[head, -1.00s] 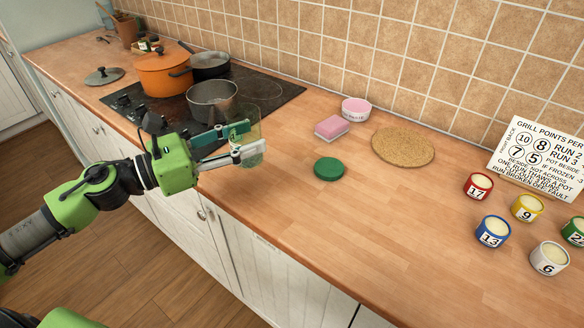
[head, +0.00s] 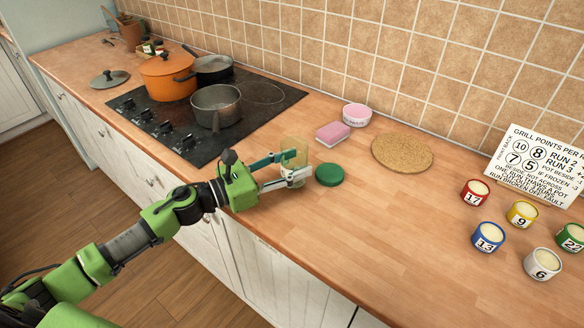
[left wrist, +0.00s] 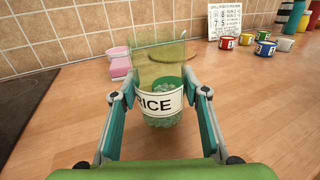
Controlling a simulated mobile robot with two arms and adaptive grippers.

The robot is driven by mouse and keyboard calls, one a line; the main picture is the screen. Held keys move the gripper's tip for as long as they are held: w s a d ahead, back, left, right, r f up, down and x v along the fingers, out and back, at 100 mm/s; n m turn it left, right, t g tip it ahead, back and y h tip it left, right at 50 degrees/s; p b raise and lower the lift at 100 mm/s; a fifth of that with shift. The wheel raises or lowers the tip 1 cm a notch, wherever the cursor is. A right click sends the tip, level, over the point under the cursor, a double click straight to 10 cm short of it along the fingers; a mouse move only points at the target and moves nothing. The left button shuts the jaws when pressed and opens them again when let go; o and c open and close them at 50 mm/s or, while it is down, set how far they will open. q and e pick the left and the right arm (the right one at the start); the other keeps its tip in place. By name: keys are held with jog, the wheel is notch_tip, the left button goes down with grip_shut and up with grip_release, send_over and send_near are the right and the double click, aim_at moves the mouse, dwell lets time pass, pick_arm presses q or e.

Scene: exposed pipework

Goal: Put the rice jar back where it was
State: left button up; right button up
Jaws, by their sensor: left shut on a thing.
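The rice jar (left wrist: 155,105) is a clear glass jar with a white label reading RICE and a little in the bottom. It shows upright between the fingers of my left gripper (left wrist: 160,98) in the left wrist view. In the head view my left gripper (head: 290,172) is shut on the jar (head: 293,153) at the counter's front part, just left of a round green lid (head: 329,174). I cannot tell whether the jar's base touches the counter. My right gripper is not in view.
A hob with a grey saucepan (head: 217,106) and an orange pot (head: 168,78) lies to the left. A pink sponge (head: 332,133), a pink bowl (head: 357,115) and a cork mat (head: 402,153) lie behind. Several numbered pots and a sign (head: 541,165) stand right. The front middle counter is clear.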

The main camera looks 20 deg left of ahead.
pick_arm(q)
jog(key=shift+f, duration=0.85)
jog(key=shift+f, duration=0.2)
jog(key=o, duration=1.4)
jog(key=shift+c, duration=0.2)
